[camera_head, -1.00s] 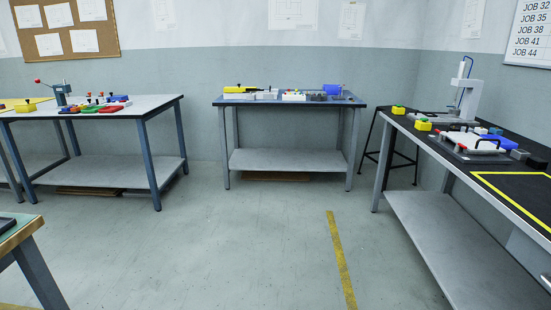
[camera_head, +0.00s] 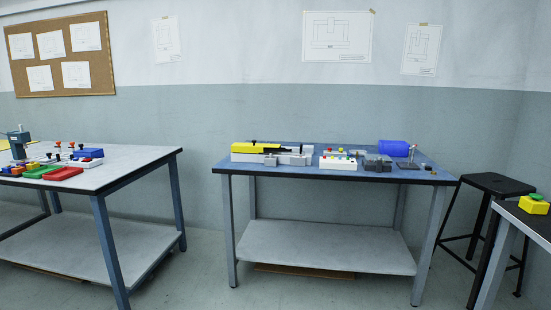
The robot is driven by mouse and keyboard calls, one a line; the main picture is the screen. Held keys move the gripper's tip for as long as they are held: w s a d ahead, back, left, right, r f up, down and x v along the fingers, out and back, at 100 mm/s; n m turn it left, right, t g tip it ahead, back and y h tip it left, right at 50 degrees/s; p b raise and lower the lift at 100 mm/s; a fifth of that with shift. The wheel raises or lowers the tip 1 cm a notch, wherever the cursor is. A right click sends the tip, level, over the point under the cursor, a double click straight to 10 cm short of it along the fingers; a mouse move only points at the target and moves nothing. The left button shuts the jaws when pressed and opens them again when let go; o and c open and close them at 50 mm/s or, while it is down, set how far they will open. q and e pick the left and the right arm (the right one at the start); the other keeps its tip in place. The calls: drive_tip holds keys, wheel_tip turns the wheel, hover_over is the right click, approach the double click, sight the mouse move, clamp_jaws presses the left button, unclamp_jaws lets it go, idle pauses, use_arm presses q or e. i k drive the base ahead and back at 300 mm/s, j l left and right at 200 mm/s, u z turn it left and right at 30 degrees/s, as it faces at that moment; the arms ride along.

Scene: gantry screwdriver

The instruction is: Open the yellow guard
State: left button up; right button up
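A yellow guard-like block (camera_head: 256,148) sits at the left part of the blue-topped table (camera_head: 221,169) against the back wall. It lies on top of a grey fixture (camera_head: 300,159), with black parts along its right side. At this distance I cannot tell whether it is hinged or closed. Neither of my grippers shows in the head view.
A white box with coloured buttons (camera_head: 338,163), dark grey blocks (camera_head: 378,163) and a blue bin (camera_head: 394,148) share the table. A second bench (camera_head: 118,168) stands at left. A black stool (camera_head: 497,185) and another bench (camera_head: 541,222) stand at right. Open floor lies in front.

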sight(241, 147)
drive_tip(key=i+l+u, duration=0.1)
drive_tip(key=i+u, duration=0.3)
drive_tip(key=i+l+u, duration=0.2)
drive_tip(key=i+u, duration=0.2)
drive_tip(key=i+l+u, duration=0.4)
